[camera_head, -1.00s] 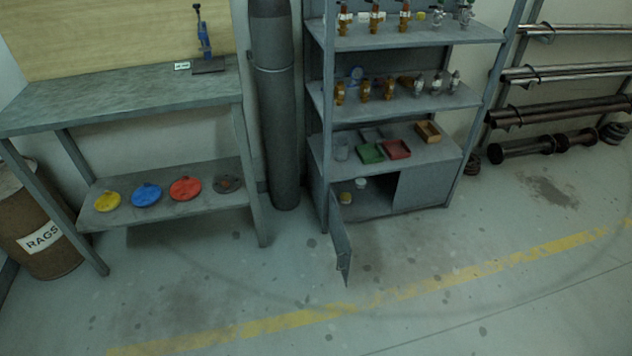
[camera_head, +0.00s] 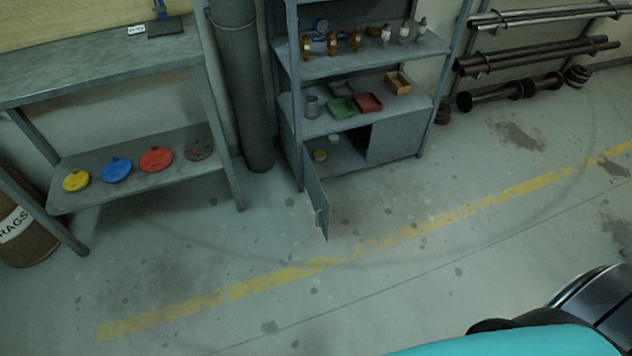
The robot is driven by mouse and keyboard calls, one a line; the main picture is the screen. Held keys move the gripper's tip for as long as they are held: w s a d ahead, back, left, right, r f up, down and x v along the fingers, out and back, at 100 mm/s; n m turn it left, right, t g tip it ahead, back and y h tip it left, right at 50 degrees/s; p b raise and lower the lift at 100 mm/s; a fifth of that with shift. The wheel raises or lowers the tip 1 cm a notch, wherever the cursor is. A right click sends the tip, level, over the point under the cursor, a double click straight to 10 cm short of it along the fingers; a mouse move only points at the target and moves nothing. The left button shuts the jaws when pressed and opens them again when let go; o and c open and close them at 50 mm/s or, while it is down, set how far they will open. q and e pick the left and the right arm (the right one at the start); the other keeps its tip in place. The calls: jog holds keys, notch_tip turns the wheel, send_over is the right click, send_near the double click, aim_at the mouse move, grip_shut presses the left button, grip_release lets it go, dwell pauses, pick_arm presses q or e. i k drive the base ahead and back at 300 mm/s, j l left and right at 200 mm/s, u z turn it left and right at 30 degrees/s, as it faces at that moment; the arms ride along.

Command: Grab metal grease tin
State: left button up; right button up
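I cannot tell which one is the metal grease tin. The left cabinet door (camera_head: 316,200) stands open toward me, and the right door (camera_head: 397,138) is shut. Neither of my grippers is in view.
A grey workbench (camera_head: 100,75) with coloured discs on its lower shelf stands at the left, beside a rag drum (camera_head: 25,225). A tall grey cylinder (camera_head: 243,95) stands between bench and shelf. Pipe racks (camera_head: 540,55) are at the right. The floor in front is clear.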

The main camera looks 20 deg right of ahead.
aim_at(319, 155)
jog(key=i+l, duration=0.15)
jog(key=l, duration=0.2)
jog(key=i+l, duration=0.15)
jog(key=l, duration=0.2)
jog(key=i+l, duration=0.1)
jog(key=l, duration=0.25)
jog(key=i+l, duration=0.15)
jog(key=l, duration=0.2)
jog(key=i+l, duration=0.15)
jog(key=l, duration=0.2)
jog(key=i+l, duration=0.15)
jog(key=l, duration=0.2)
jog(key=j+u, duration=0.05)
